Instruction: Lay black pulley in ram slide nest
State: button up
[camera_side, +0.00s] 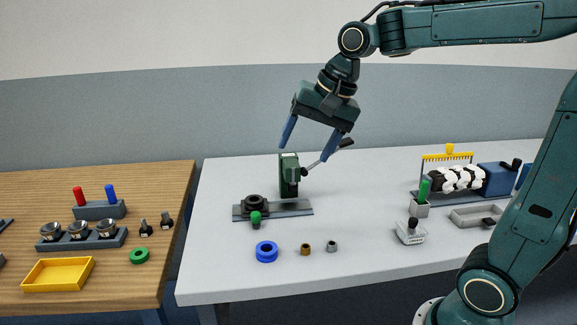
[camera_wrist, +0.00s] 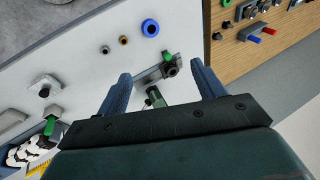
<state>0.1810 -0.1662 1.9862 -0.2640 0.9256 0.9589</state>
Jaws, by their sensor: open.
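The black pulley (camera_side: 255,202) is a dark round piece at the left end of the grey slide plate (camera_side: 293,208). It seems to lie on that end, at the nest; its seating is too small to tell. It also shows in the wrist view (camera_wrist: 171,70). My gripper (camera_side: 303,153) is open and empty, above the press and apart from the pulley. In the wrist view the blue fingers stand either side of the press and pulley (camera_wrist: 160,70).
A green-topped peg (camera_side: 256,219) stands just in front of the pulley. A blue ring (camera_side: 266,251), a brass bush (camera_side: 305,249) and a grey bush (camera_side: 331,246) lie nearer the front. A wooden bench (camera_side: 150,190) with a yellow tray (camera_side: 58,274) stands left.

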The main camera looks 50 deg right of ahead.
jog(key=s+f+n, duration=0.2)
jog(key=s+n, duration=0.3)
jog(key=s, duration=0.3)
jog(key=s+a+f+n+t+h, duration=0.1)
jog(key=s+f+n, duration=0.2)
jog(key=s, duration=0.6)
jog(key=shift+s+a+n, duration=0.2)
jog(key=shift+a+n, duration=0.1)
jog(key=shift+n, duration=0.8)
jog(key=o, duration=0.7)
jog(key=shift+w, duration=0.1)
jog(key=w+d+n+g, duration=0.1)
jog(key=w+d+n, duration=0.2)
jog(key=w+d, duration=0.1)
jog(key=w+d+f+n+g, duration=0.1)
jog(key=w+d+n+g, duration=0.1)
jog(key=w, duration=0.4)
jog(key=w+d+n+g, duration=0.2)
jog(key=w+d+n, duration=0.2)
jog(key=w+d, duration=0.1)
jog(key=shift+w+d+f, duration=0.2)
jog(key=shift+w+d, duration=0.15)
jog(key=shift+d, duration=0.35)
